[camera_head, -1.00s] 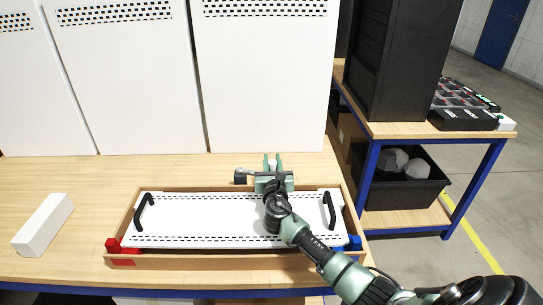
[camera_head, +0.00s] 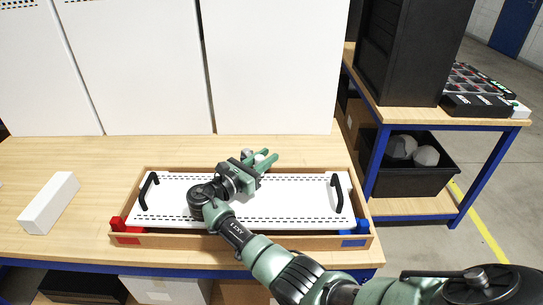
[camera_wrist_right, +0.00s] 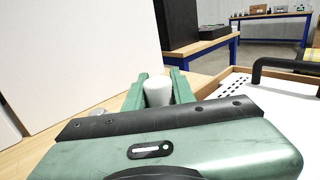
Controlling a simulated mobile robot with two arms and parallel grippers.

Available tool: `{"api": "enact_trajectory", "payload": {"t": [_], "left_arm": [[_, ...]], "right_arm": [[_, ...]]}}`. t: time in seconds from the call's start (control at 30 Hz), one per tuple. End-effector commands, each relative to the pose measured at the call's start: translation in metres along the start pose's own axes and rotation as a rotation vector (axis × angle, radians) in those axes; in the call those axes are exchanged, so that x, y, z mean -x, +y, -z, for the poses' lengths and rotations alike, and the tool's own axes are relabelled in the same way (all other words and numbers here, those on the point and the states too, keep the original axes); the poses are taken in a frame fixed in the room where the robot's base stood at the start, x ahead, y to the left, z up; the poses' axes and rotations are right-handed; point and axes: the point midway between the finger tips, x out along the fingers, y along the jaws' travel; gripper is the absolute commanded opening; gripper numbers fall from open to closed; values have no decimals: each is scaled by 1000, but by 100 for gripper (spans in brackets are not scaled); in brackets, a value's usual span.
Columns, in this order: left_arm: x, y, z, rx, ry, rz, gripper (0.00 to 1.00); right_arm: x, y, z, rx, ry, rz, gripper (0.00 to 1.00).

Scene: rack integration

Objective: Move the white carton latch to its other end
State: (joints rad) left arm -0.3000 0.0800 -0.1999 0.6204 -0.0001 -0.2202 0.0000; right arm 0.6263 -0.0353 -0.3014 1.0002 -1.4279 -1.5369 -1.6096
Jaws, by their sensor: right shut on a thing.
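My right gripper (camera_head: 266,158) is over the back edge of a wooden tray, its fingers pointing to the back right. In the right wrist view, its two green fingers (camera_wrist_right: 158,86) are shut on a small white cylindrical piece (camera_wrist_right: 157,91), which looks like the latch. I cannot tell what the piece is fixed to. The wooden tray (camera_head: 190,241) holds a white perforated panel (camera_head: 290,207) with a black handle at each end. Red pieces (camera_head: 117,224) sit at the tray's front left corner and blue pieces (camera_head: 363,228) at its front right. My left gripper is not in view.
A white block (camera_head: 48,204) lies on the table left of the tray. Tall white panels (camera_head: 270,70) stand behind. A black cabinet (camera_head: 408,55) and a black bin (camera_head: 420,173) are on the right-hand bench. Bare tabletop lies between block and tray.

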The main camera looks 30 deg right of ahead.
Motion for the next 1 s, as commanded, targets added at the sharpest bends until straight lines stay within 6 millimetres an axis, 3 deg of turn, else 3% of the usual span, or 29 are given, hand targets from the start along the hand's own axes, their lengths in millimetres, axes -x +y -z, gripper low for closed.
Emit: {"api": "enact_trajectory", "payload": {"t": [0.3, 0.97, 1.0], "left_arm": [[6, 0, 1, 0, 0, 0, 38], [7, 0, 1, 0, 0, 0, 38], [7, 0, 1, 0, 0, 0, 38]], "right_arm": [[21, 4, 6, 6, 11, -2, 0], [26, 5, 10, 8, 17, 0, 0], [26, 5, 10, 8, 17, 0, 27]]}}
